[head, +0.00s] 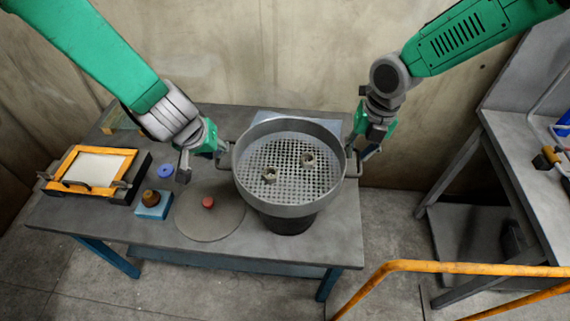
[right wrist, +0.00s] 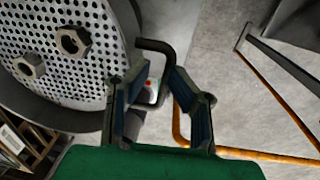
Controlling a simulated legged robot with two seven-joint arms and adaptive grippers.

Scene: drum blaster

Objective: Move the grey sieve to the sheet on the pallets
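The grey sieve (head: 290,198), a round pan with a perforated floor, sits level on a dark round drum (head: 288,222) on the table. Two hex nuts (head: 309,159) lie in it; they also show in the right wrist view (right wrist: 72,42). My left gripper (head: 202,162) is open beside the sieve's left handle (head: 223,160), its fingers spread apart. My right gripper (right wrist: 160,115) is open, with the sieve's right handle (right wrist: 158,46) between its fingers, which look clear of it. The sheet and pallets are not in view.
A round grey lid (head: 207,222) with a red knob lies left of the drum on the table (head: 105,222). An orange-framed box (head: 92,168) stands at the left. An orange rail (head: 440,266) and a second bench (head: 525,150) are at the right.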

